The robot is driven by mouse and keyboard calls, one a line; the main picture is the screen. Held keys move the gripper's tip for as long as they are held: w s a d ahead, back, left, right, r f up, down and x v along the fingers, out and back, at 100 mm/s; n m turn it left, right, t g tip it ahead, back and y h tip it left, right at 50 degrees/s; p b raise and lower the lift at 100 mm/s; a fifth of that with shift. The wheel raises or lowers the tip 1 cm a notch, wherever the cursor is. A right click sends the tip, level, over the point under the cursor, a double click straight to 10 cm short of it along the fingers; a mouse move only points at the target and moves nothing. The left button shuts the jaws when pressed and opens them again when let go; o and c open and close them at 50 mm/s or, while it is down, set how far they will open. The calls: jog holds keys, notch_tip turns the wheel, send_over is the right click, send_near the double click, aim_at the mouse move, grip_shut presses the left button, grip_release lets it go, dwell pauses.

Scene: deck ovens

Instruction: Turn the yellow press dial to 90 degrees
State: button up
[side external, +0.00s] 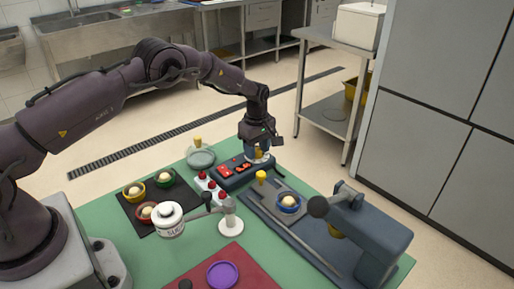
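My gripper (258,150) points down over the far right end of a dark blue control panel (232,183). A small yellow part (259,154), which looks like the dial, shows right at the fingertips above a pale round plate (261,159). The fingers are dark and small here, and I cannot tell whether they are open or shut on it. The gripper hides most of this part, so its angle cannot be read. Another yellow knob (261,176) stands at the near side of the panel, by the press's grey-blue base (300,238).
The press head (370,232) with a dark ball-ended lever stands at the right. A blue bowl (288,204) sits on its base. A white post with an arm and a labelled round can (170,219) stands nearer. Red-topped buttons (211,186) and a lidded dish (201,158) flank the panel.

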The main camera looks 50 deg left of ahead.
jog(key=c, duration=0.5)
jog(key=shift+c, duration=0.2)
jog(key=shift+m, duration=0.3)
jog(key=m, duration=1)
jog(key=shift+m, duration=0.4)
jog(key=m, duration=1.2)
jog(key=shift+m, duration=0.4)
jog(key=o, duration=0.9)
